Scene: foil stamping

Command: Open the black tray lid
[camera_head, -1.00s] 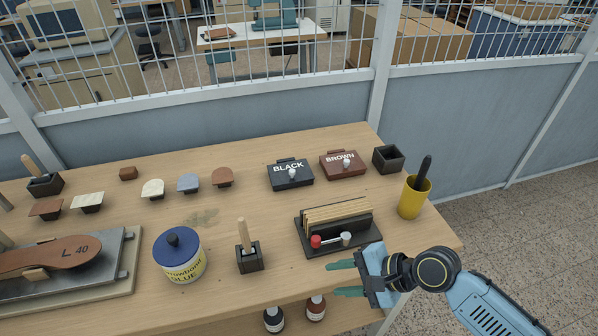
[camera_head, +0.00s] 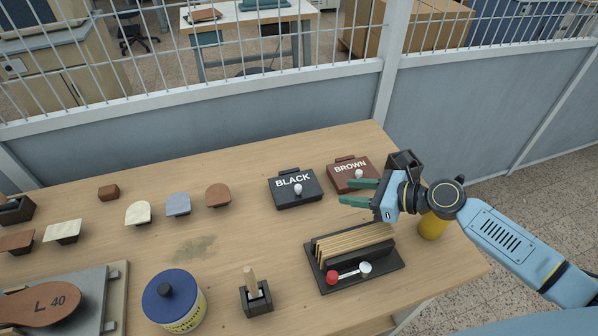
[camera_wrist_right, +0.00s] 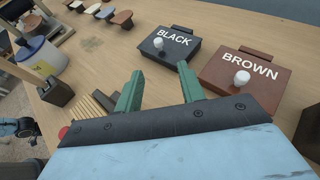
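The black tray (camera_head: 294,188) has a closed lid lettered "BLACK" with a white knob (camera_head: 298,189) at its front; it sits towards the back right of the table. It also shows in the right wrist view (camera_wrist_right: 170,47), ahead of the fingers. My right gripper (camera_head: 359,192) is open and empty, with its green fingers apart. It is to the right of the black tray, just in front of the brown tray. In the right wrist view its fingers (camera_wrist_right: 160,87) point towards the gap between the two trays. My left gripper is not in view.
The closed brown tray (camera_head: 349,172) stands right of the black one. A rack with wooden strips (camera_head: 352,247) is in front. A dark open box (camera_head: 404,160) and a yellow cup (camera_head: 432,226) are partly behind my right arm.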

